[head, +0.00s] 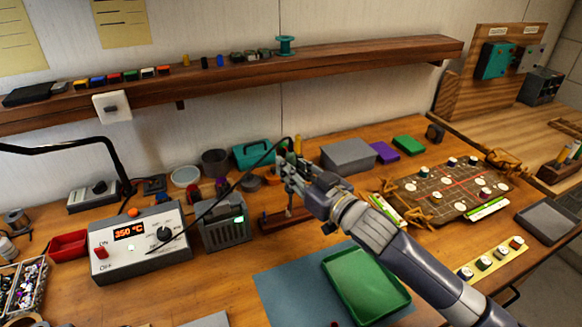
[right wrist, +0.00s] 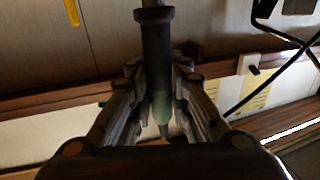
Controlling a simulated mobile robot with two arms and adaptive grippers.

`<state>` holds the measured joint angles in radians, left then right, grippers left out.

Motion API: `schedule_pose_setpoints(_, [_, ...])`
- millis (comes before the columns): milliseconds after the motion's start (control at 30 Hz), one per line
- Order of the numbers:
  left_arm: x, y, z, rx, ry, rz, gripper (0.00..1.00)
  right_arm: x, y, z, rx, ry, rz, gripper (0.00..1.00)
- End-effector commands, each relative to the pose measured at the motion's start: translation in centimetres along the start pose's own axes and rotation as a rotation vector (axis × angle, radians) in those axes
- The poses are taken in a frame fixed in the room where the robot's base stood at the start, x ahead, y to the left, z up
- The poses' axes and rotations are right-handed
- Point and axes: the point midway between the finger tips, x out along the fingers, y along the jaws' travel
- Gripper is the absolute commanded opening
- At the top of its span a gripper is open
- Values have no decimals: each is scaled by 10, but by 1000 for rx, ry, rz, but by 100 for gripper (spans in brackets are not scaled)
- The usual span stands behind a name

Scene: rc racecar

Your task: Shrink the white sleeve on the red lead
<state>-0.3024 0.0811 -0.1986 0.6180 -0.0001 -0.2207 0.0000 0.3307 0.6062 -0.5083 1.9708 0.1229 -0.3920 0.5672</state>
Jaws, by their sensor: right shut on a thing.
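My right gripper (head: 291,173) is raised over the back middle of the bench. It is shut on a dark hot-air wand (right wrist: 154,40), which stands between the fingers in the right wrist view. A black cord runs from near the wand down toward the hot-air station (head: 140,240), whose display reads 350 °C. A thin red line (head: 458,181), perhaps the red lead, crosses the dark board (head: 425,199) at the right, well away from the gripper. I cannot make out the white sleeve. My left gripper is out of view.
A green tray (head: 366,284) lies on a blue-grey mat (head: 284,294) below my right arm. A grey box (head: 347,156) and a teal box (head: 253,153) stand behind. A wooden shelf (head: 380,58) runs along the wall. Brown clamps (head: 412,213) stand by the board.

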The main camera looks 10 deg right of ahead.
Motion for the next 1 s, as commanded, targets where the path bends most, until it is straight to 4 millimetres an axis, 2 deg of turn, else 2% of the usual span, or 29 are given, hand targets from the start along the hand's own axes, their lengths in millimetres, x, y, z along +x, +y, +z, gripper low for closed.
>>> schedule_pose_setpoints(1000, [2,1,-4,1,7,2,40,-1,0,9,0,1,0,0])
